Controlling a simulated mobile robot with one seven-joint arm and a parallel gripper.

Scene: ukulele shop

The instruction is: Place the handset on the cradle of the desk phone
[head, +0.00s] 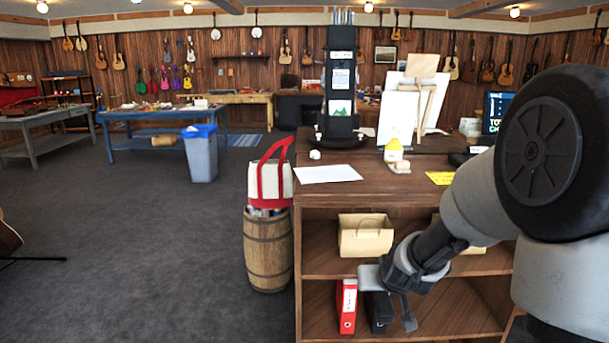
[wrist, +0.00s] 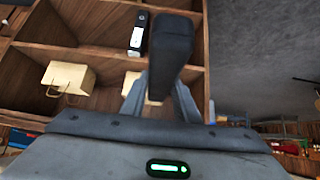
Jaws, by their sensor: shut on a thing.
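In the wrist view my gripper (wrist: 160,92) is shut on the black handset (wrist: 172,42), a long dark bar standing out between the two fingers. In the head view my gripper (head: 405,285) hangs low in front of the desk's open shelves, below the desktop.
The wooden desk (head: 400,200) holds a paper sheet (head: 327,174), a pump bottle (head: 393,150), a yellow note (head: 440,178) and a dark display tower (head: 340,90). A red binder (head: 347,306) and paper bag (head: 365,236) fill shelves. A barrel (head: 267,250) stands left; floor beyond is open.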

